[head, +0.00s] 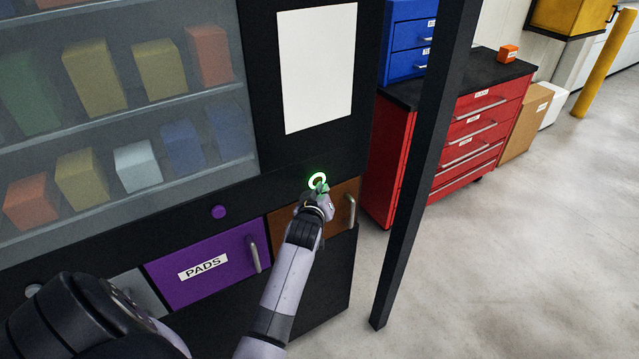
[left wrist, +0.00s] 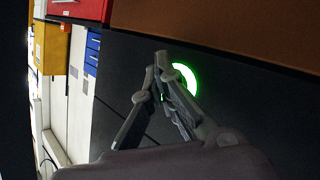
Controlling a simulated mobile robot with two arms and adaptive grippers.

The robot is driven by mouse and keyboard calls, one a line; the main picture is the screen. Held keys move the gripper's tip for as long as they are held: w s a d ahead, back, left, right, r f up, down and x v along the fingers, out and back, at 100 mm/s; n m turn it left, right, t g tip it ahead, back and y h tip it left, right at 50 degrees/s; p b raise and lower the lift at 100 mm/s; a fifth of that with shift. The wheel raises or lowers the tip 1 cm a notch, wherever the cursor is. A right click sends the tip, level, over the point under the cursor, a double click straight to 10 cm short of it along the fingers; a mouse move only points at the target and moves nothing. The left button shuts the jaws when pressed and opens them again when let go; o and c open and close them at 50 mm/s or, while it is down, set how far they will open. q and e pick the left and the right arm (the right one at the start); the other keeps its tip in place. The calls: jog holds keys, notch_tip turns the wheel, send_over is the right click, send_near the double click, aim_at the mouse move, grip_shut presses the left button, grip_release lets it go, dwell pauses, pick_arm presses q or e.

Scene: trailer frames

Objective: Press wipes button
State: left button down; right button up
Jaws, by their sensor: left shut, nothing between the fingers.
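A round button with a glowing green ring (head: 317,180) is on the dark panel above a brown drawer (head: 339,206). My left gripper (head: 321,187) is shut and empty, with its fingertips at the ring, overlapping its lower edge. The lit ring also shows in the left wrist view (left wrist: 188,77), partly hidden behind the fingers (left wrist: 163,62). I cannot tell for sure whether the tips touch the button. My arm covers part of the brown drawer, and no wipes label is readable. My right gripper is not in view.
A purple button (head: 219,211) sits above the purple PADS drawer (head: 205,268). Both drawers have protruding handles. Colored boxes stand behind glass at the upper left. A dark post (head: 424,165) rises right of the cabinet, with a red tool chest (head: 478,125) beyond. Floor is clear at right.

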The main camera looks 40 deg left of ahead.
pick_arm(q)
jog(key=shift+d, duration=0.1)
jog(key=shift+s+d+p, duration=0.35)
jog(key=shift+s+d, duration=0.05)
jog(key=shift+d, duration=0.35)
